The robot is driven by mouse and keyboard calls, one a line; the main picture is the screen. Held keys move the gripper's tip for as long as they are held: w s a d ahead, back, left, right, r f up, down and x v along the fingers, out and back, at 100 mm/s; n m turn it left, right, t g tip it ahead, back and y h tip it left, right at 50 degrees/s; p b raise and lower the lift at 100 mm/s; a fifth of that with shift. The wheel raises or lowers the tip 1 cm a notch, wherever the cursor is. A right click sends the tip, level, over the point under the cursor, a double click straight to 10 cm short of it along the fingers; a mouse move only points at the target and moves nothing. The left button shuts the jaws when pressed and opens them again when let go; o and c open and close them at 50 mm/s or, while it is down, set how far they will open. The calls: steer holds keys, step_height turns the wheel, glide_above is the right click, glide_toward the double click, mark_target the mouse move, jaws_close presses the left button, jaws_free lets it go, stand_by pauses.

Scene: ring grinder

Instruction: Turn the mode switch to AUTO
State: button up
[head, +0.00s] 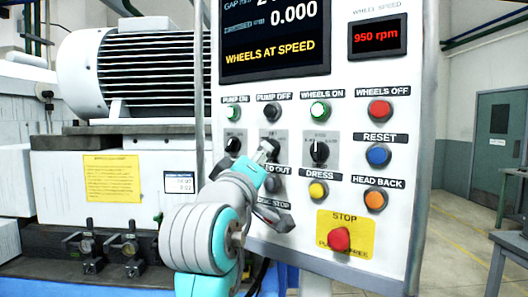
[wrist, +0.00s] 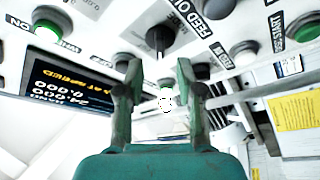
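The control panel (head: 300,205) carries a row of dark rotary knobs. The mode switch (wrist: 160,38) is a black knob on a grey plate, at the top middle of the wrist view, with a partly cut-off MODE label beside it. Its exact setting is hard to read. In the head view my gripper (head: 268,150) is at the middle knob's plate and hides most of that knob. In the wrist view the fingers of my gripper (wrist: 158,72) are apart, and the knob shows in the gap just beyond their tips. Contact cannot be told.
Another black knob (head: 319,150) is close to the right of my gripper, and one more (head: 232,146) to the left. Lit green buttons (head: 319,110) are above. The yellow DRESS button (head: 317,190) and red stop button (head: 339,240) are below right.

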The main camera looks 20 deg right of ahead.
steer(key=shift+x, duration=2.35)
jaws_close()
